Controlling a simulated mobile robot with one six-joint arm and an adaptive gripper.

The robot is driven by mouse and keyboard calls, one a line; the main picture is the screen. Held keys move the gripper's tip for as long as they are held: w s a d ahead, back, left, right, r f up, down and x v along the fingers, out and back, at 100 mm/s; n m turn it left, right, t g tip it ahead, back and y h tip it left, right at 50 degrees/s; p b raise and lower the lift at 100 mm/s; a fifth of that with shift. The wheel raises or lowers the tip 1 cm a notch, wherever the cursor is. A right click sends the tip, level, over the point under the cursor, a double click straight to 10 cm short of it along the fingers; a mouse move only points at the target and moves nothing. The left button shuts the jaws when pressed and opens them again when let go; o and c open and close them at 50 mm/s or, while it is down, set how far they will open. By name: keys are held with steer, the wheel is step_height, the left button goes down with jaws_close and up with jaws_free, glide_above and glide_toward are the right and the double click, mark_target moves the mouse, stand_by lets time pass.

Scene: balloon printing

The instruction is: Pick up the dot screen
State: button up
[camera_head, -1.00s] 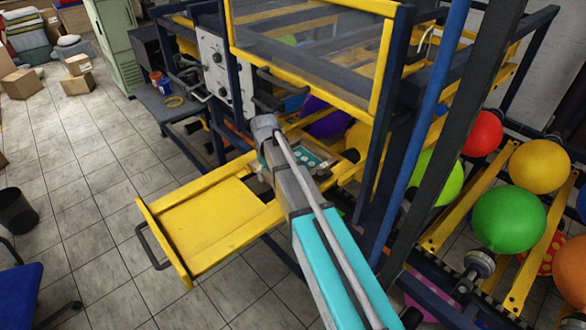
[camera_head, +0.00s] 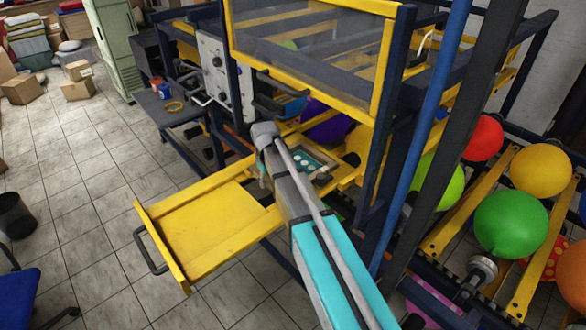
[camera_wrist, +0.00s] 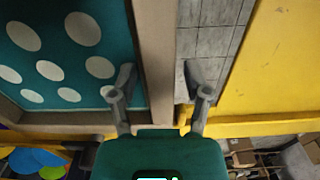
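The dot screen (camera_wrist: 62,55) is a teal panel with white dots in a pale beige frame. It fills the left of the wrist view, and its frame edge (camera_wrist: 154,55) runs up between my fingers. In the head view the dot screen (camera_head: 314,161) lies in the yellow machine, partly hidden by my arm. My gripper (camera_wrist: 158,75) is open, with one finger over the teal panel side and the other beyond the frame's outer edge. Gaps show between the fingers and the frame edge.
A yellow drawer tray (camera_head: 205,225) extends to the left of my arm; its yellow surface (camera_wrist: 270,65) shows at right in the wrist view. Dark blue posts and a yellow-framed clear panel (camera_head: 310,50) stand behind. Balloons (camera_head: 510,222) sit at right.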

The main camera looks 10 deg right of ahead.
jaws_close()
steer(key=shift+r, duration=0.2)
step_height(320, 180, up, 4)
steer(key=p, duration=0.4)
steer(key=shift+f, duration=0.25)
steer(key=s+a, duration=0.3)
steer(key=a, duration=0.2)
steer(key=s+a, duration=0.3)
steer(key=a, duration=0.2)
steer(key=s+a, duration=0.3)
steer(key=a, duration=0.2)
steer(key=shift+a+f, duration=0.2)
steer(key=shift+a, duration=0.15)
